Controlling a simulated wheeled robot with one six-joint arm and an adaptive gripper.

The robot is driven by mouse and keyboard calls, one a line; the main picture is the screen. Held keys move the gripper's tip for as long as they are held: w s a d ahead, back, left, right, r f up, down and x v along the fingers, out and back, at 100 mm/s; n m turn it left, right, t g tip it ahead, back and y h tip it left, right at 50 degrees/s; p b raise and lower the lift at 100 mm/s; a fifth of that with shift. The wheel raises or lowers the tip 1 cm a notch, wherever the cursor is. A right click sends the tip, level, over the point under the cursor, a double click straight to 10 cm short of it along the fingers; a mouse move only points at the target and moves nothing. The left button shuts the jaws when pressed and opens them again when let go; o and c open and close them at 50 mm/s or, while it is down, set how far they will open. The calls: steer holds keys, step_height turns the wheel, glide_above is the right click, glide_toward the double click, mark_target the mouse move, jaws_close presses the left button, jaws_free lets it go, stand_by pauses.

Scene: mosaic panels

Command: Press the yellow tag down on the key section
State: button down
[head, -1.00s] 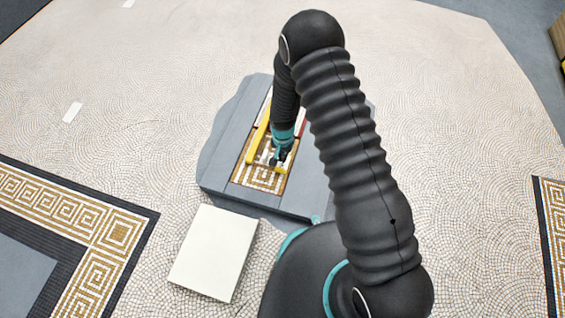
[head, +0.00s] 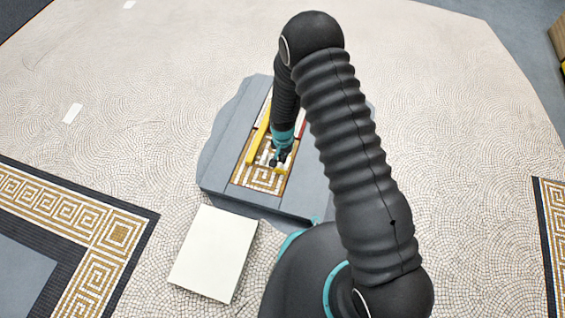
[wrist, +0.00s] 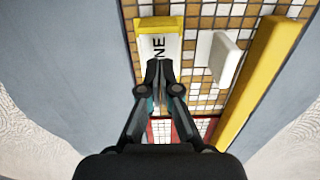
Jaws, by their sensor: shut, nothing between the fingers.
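The yellow tag (wrist: 159,24) lies on the gold-and-white key section (wrist: 200,12). It has a white label with dark letters, of which "NE" can be read. In the head view the tag (head: 282,170) is a small yellow patch just below my gripper (head: 279,159), and the key section (head: 258,180) fills the near end of the panel. In the wrist view my gripper (wrist: 160,72) is shut and empty, its tips over the near end of the label and hiding part of it. I cannot tell whether they touch.
A yellow bar (head: 258,138) runs along the left side of the panel, with a white piece (wrist: 225,58) beside it. A grey slab (head: 228,130) frames the panel. A white block (head: 213,252) lies at the near left. Pale mosaic floor surrounds the slab.

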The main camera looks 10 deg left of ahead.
steer(key=shift+f+b, duration=0.85)
steer(key=shift+f, duration=0.25)
stand_by(0.4)
steer(key=shift+r, duration=0.1)
stand_by(0.3)
step_height(320, 180, up, 8)
steer(key=p, duration=0.4)
stand_by(0.7)
stand_by(0.4)
